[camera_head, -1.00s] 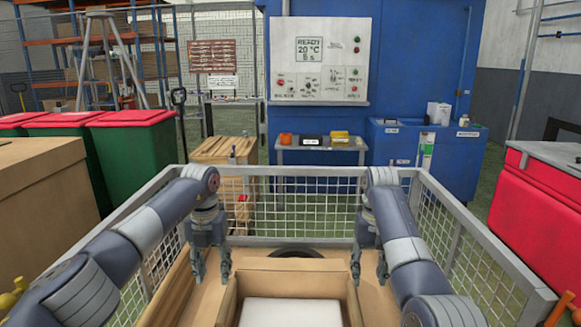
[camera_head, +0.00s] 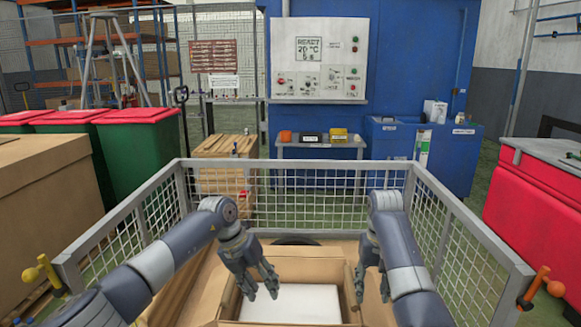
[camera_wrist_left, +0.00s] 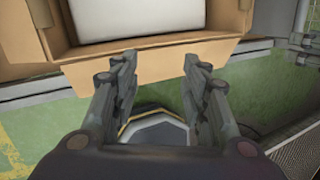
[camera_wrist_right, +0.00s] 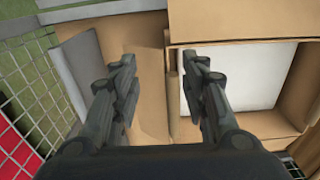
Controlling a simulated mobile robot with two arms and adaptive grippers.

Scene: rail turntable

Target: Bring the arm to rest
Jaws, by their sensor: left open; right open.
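My left gripper (camera_head: 263,286) is open and empty over the left part of an open cardboard box (camera_head: 300,268) in the head view. In the left wrist view its fingers (camera_wrist_left: 158,72) are spread below the box's edge, with green floor between them. My right gripper (camera_head: 372,288) is open and empty at the box's right side. In the right wrist view its fingers (camera_wrist_right: 157,72) are spread beside the box wall, over bare cardboard. A white block (camera_head: 300,302) lies inside the box; it also shows in the right wrist view (camera_wrist_right: 240,78).
A grey mesh fence (camera_head: 300,185) encloses the box on the far side and both flanks. Beyond it are a control panel (camera_head: 321,60), a small table (camera_head: 320,145), a wooden crate (camera_head: 226,147), green bins with red lids (camera_head: 140,160) and a red case (camera_head: 530,205).

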